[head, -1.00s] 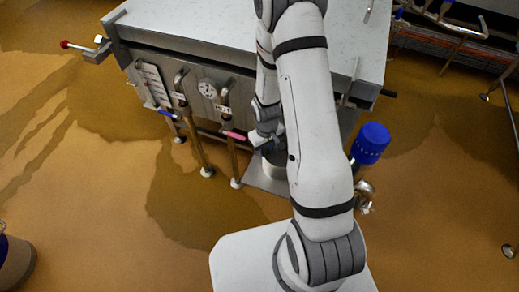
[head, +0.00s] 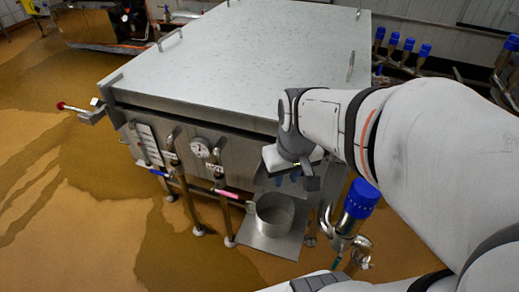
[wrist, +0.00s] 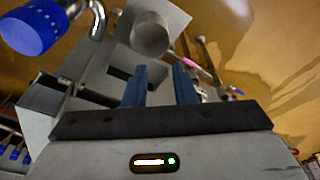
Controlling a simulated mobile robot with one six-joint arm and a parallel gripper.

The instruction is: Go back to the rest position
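My gripper (head: 290,182) hangs in front of the large steel vat's near right corner, above a small metal pot. In the wrist view its two blue fingers (wrist: 160,82) stand apart with nothing held between them. The round grey pot (head: 275,214) stands upright on a flat steel plate (head: 262,241) at the vat's front. The pot also shows beyond the fingertips in the wrist view (wrist: 150,36). The gripper is clear of the pot. My arm comes in from the right and hides part of the vat's right side.
The steel vat (head: 235,60) has a flat closed top. Its front carries a gauge (head: 201,148) and a pink-handled valve (head: 229,194). A blue-capped pipe fitting (head: 361,198) stands close to the right of the plate. The wet brown floor (head: 70,220) at left is open.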

